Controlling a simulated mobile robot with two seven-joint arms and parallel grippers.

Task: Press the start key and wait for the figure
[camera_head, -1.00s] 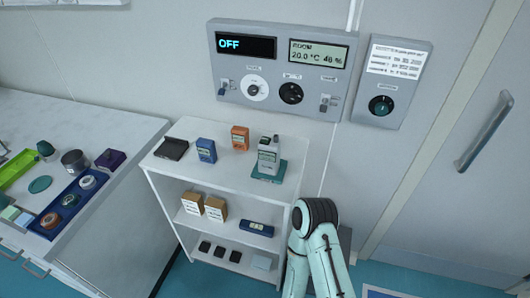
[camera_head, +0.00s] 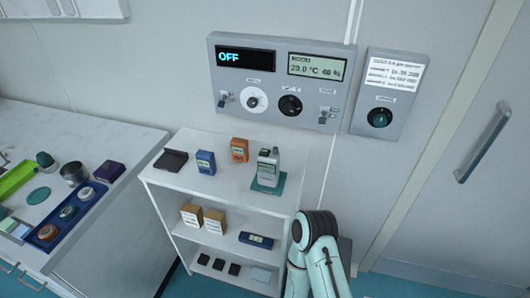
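A grey meter (camera_head: 268,165) stands upright on a teal base (camera_head: 269,186) at the right end of the white shelf's top. A blue device (camera_head: 205,162) and an orange device (camera_head: 239,150), each with a small display, stand to its left. A grey wall panel (camera_head: 279,82) above holds a dark display (camera_head: 245,58) reading OFF and a room display (camera_head: 315,66) reading about 20.0 °C and 48 %. I cannot make out which key is the start key. My pale arm shows beside the shelf at the bottom; neither gripper is in view.
A black flat item (camera_head: 170,160) lies at the shelf top's left end. Boxes (camera_head: 203,219) and a dark blue case (camera_head: 256,240) sit on the middle shelf. A smaller wall box (camera_head: 386,92) has a dark knob. The front of the shelf top (camera_head: 205,185) is bare.

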